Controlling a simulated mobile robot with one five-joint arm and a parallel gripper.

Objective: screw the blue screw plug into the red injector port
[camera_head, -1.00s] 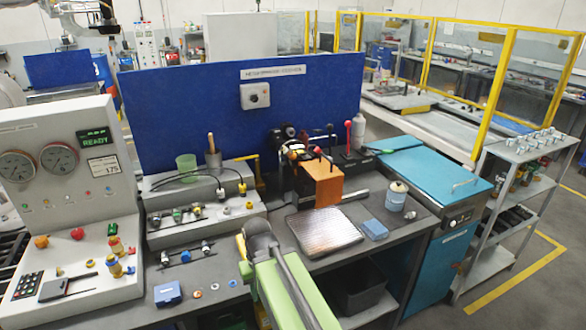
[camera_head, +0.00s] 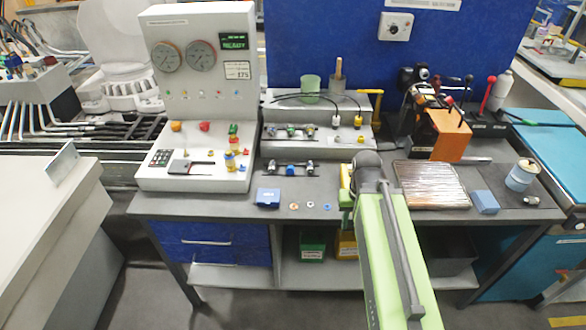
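The blue screw plug is too small to pick out with certainty. A small blue piece (camera_head: 327,207) lies on the bench front beside small rings (camera_head: 294,206), and a blue fitting (camera_head: 291,170) sits in the low rail. I cannot identify the red injector port for sure. A red knob (camera_head: 204,127) is on the sloped front of the grey console, and small red, yellow and blue parts (camera_head: 230,160) stand lower on it. My green arm reaches over the bench's front edge. My gripper is not visible past the arm's dark end.
A blue box (camera_head: 268,197) lies on the bench. A ribbed silver mat (camera_head: 432,186), an orange block (camera_head: 438,134), a light blue block (camera_head: 485,202) and a can (camera_head: 520,174) are to my arm's right. A grey cabinet (camera_head: 45,215) stands at left; floor shows between it and the bench.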

